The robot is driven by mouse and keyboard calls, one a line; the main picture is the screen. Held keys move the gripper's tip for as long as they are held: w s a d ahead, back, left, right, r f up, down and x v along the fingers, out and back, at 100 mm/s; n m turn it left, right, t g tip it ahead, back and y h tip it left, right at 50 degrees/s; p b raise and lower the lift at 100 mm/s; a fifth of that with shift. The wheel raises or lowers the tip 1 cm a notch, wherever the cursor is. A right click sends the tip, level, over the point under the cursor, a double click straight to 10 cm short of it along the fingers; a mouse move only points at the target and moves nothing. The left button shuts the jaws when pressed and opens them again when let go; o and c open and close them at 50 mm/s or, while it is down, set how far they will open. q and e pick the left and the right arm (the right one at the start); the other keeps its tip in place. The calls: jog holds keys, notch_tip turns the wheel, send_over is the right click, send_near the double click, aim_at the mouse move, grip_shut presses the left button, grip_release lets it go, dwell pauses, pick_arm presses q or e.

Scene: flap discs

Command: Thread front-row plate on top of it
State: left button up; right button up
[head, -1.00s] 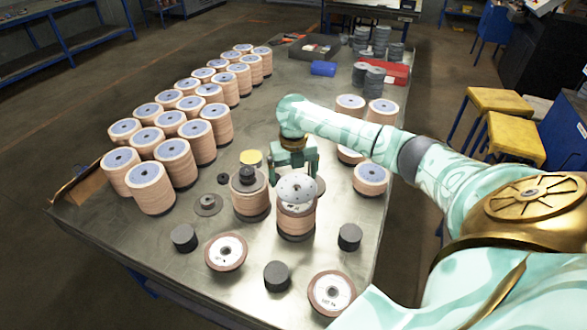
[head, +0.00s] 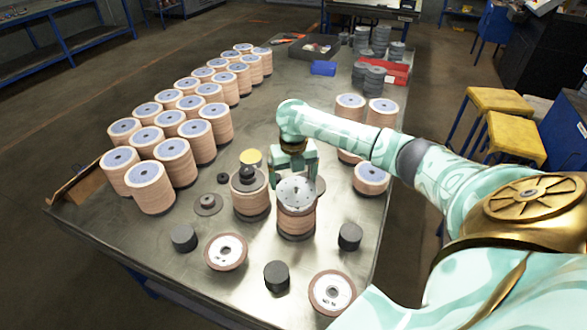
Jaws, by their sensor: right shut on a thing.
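A pale grey round plate (head: 297,193) with small holes lies level over the top of a stack of tan flap discs (head: 296,218) near the table's middle front. My right gripper (head: 294,172) points down at the plate's far edge and is shut on it. No clear gap shows between plate and stack, but I cannot tell if it is fully seated. The stack's spindle is hidden under the plate. My left gripper is not in view.
Another disc stack (head: 250,200) with a dark knob stands close on the left. Flap discs (head: 226,251) (head: 331,292) and dark cylinders (head: 277,276) (head: 349,236) lie in front. Rows of tall stacks (head: 174,160) fill the left. Bare table (head: 250,125) shows behind.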

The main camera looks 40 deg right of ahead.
jog(key=shift+f+b, duration=0.45)
jog(key=shift+f, duration=0.95)
jog(key=o, duration=0.6)
jog(key=shift+o, duration=0.4)
notch_tip(320, 180, up, 16)
jog(key=p, duration=0.4)
jog(key=shift+r+p, duration=0.15)
jog(key=shift+p, duration=0.2)
